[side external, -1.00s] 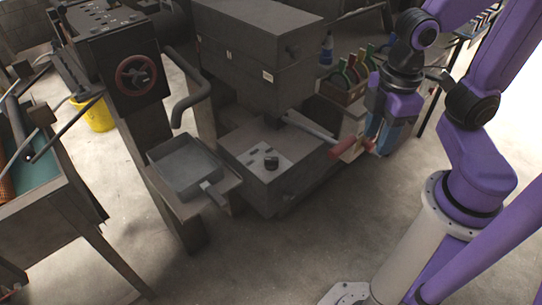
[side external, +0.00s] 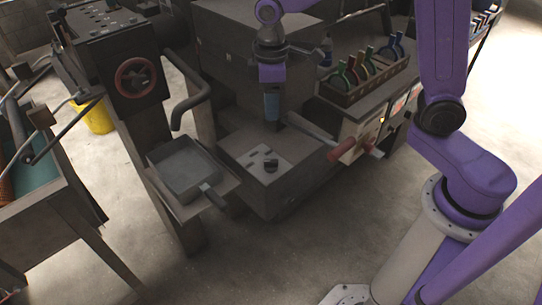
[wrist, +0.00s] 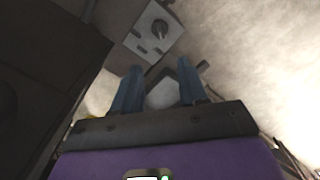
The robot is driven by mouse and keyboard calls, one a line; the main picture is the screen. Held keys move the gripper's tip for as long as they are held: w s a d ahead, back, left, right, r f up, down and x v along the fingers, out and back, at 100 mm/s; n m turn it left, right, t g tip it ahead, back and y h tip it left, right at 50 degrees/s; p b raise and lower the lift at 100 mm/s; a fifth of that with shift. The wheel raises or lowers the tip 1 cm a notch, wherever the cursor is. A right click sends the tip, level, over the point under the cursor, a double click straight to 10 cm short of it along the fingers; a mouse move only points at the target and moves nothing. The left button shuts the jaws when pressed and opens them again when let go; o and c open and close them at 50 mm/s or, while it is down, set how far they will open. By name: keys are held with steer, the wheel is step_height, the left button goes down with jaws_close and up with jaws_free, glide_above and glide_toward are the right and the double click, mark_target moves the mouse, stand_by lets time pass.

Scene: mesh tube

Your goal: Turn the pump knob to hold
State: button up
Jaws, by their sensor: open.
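The pump knob (side external: 271,164) is a small dark round knob on a light grey panel (side external: 252,158) on top of the low grey box. In the wrist view the knob (wrist: 160,28) is beyond the fingertips, near the top, with dark markings beside it. My gripper (side external: 272,118) points down above the back of the low box, behind and above the knob. In the wrist view my gripper's two blue fingers (wrist: 160,75) are apart with nothing held between them. It does not touch the knob.
A large grey housing (side external: 240,50) stands close behind my gripper. A grey tray (side external: 183,172) is to the left, below a bent pipe (side external: 190,102). Coloured-handled tools (side external: 365,65) stand in a rack at the right.

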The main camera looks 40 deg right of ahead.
mark_target(271, 161)
step_height(271, 161, down, 17)
steer(key=shift+f, duration=0.2)
stand_by(0.5)
jaws_close()
